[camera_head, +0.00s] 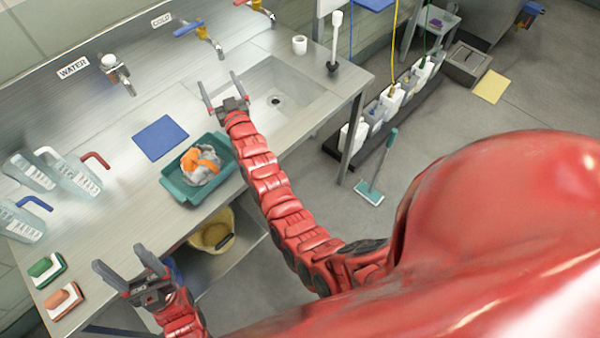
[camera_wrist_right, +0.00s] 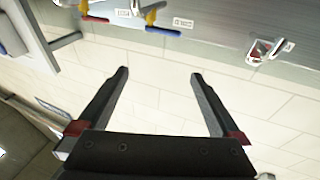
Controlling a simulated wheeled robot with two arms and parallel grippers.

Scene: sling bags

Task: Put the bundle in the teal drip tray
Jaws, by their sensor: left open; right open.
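The bundle (camera_head: 200,168), a crumpled grey-white cloth with an orange band, lies inside the teal drip tray (camera_head: 172,184) on the steel counter. My right gripper (camera_head: 219,92) is open and empty, beyond the tray and left of the sink basin. In the right wrist view the open fingers of this gripper (camera_wrist_right: 158,75) have nothing between them. My left gripper (camera_head: 122,258) is open and empty, near the counter's front edge, to the lower left of the tray. Neither gripper touches the bundle.
A blue mat (camera_head: 160,138) lies just behind the tray. The sink basin (camera_head: 285,88) is to the right. A yellow bucket (camera_head: 212,232) sits below the counter.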

